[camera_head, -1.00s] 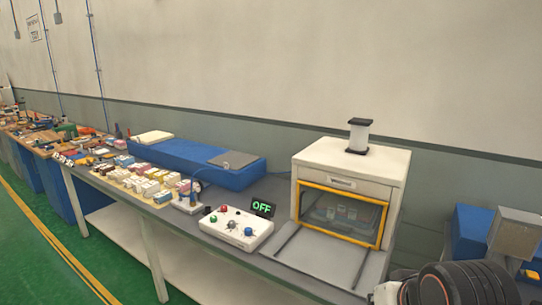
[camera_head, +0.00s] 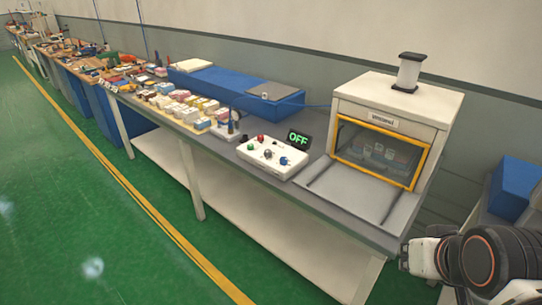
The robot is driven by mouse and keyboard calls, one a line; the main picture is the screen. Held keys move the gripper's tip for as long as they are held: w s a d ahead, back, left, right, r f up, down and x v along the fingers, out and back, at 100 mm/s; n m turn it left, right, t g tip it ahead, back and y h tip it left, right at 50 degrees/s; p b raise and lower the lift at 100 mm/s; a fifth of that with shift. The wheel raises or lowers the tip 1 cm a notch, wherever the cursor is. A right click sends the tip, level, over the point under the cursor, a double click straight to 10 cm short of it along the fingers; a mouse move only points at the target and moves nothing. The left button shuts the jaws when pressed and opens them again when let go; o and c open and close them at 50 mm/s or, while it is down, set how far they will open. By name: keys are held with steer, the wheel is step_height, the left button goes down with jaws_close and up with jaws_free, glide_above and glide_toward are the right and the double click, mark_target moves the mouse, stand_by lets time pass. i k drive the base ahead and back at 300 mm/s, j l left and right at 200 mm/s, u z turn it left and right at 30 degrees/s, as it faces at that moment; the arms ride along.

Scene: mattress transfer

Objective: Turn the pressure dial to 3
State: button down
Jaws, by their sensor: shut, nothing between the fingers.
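A white control box (camera_head: 290,172) stands on the grey bench, left of the oven-like cabinet. On its top are a red knob or button (camera_head: 260,138), a green one (camera_head: 251,147), a blue one (camera_head: 284,161) and a grey dial-like knob (camera_head: 268,154). Their labels and settings are too small to read, so I cannot tell which is the pressure dial. Part of my arm shows at the lower right, well apart from the box; my gripper's fingers are not in view.
A white cabinet (camera_head: 400,99) with a yellow-framed window stands right of the box, a pale tray area in front. Several small boxes (camera_head: 185,104) and a long blue case (camera_head: 217,85) lie left. Green floor (camera_head: 110,240) is clear before the bench (camera_head: 352,230).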

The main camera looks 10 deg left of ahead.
mark_target(283, 160)
steer(key=i+j+u, duration=0.1)
steer(key=i, duration=0.55)
steer(key=i+j+u, duration=0.1)
steer(key=i, duration=0.55)
